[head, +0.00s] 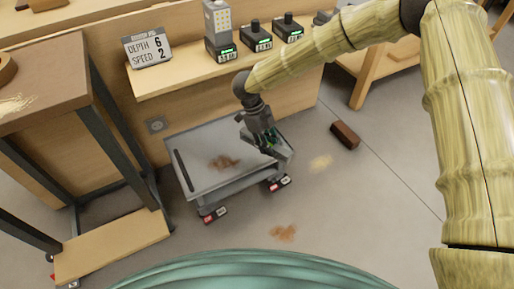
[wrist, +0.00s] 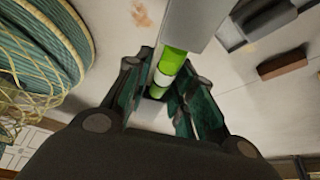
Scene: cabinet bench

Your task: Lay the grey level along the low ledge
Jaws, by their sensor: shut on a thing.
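My gripper (head: 268,143) hangs over the right side of a grey cart in the head view. It is shut on the grey level (wrist: 205,14), a bar with bright green vials that shows between my fingers in the wrist view. In the head view the level (head: 281,152) is mostly hidden by my gripper, and I cannot tell whether it touches the cart. A pale wooden ledge (head: 168,84) runs along the bench front, below the bench top and behind the cart. My gripper and the level are apart from it.
The grey cart (head: 200,165) stands on the floor before the bench. A display sign (head: 148,47) and several dark devices stand on the ledge. A dark-legged table (head: 50,85) with a low wooden shelf (head: 112,245) is at left. A brown block (head: 345,135) lies on the floor at right.

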